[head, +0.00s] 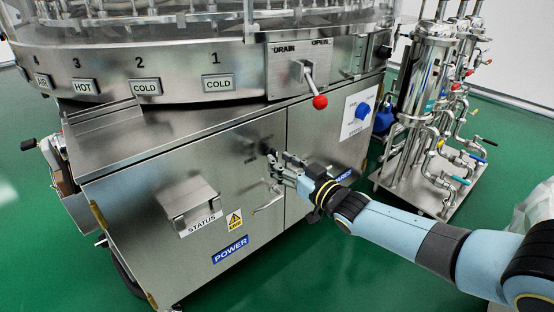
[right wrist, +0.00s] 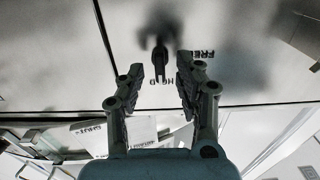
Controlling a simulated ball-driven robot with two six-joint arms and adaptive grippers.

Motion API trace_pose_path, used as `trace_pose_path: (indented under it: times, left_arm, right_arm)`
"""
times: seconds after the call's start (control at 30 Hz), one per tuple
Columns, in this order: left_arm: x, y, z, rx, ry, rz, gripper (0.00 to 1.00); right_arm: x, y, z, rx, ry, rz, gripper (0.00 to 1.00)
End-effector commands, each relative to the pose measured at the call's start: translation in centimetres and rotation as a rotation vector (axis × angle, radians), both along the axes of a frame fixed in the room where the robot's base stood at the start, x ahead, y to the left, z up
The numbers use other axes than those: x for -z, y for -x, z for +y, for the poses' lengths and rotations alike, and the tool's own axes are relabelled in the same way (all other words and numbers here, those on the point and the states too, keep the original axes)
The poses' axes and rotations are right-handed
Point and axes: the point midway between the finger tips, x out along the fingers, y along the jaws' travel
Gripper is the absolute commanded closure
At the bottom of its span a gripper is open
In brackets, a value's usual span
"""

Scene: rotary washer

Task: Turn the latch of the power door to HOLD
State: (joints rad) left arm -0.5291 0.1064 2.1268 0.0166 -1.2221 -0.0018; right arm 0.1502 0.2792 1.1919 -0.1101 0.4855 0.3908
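The power door (head: 150,190) is the steel cabinet panel with the blue POWER label, at the lower left of the head view. Its small dark latch (head: 267,150) sits near the door's upper right edge. In the right wrist view the latch (right wrist: 160,58) stands between and just beyond the fingertips, its handle end over the HOLD lettering, part of which it hides. The FREE lettering (right wrist: 195,54) is to its right. My right gripper (head: 280,162), also in the right wrist view (right wrist: 161,75), is open around the latch, with gaps on both sides. My left gripper is out of view.
A red-knobbed lever (head: 319,101) projects above the doors. A blue dial (head: 362,111) is on the right panel. A status box (head: 188,203) and a door handle (head: 268,203) stick out from the power door. A pipe stand (head: 430,130) stands at the right.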

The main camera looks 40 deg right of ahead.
Motion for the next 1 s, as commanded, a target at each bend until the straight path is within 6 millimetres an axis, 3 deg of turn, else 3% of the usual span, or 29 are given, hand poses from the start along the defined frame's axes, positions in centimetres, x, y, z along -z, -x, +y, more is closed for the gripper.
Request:
trace_pose_path:
  times: [0.2,0.4,0.6,1.0]
  left_arm:
    - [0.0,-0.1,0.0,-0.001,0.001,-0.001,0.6]
    - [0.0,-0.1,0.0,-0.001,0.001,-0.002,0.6]
    - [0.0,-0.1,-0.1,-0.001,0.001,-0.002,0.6]
    - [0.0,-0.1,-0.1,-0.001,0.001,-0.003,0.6]
  right_arm:
    - [0.2,5.2,-0.4,-0.002,0.0,0.005,0.65]
    - [0.1,8.5,-0.6,-0.001,-0.002,0.003,0.65]
    - [0.0,9.6,-0.7,-0.001,-0.001,0.001,0.65]
    - [0.1,9.6,-0.7,-0.001,-0.001,0.001,0.65]
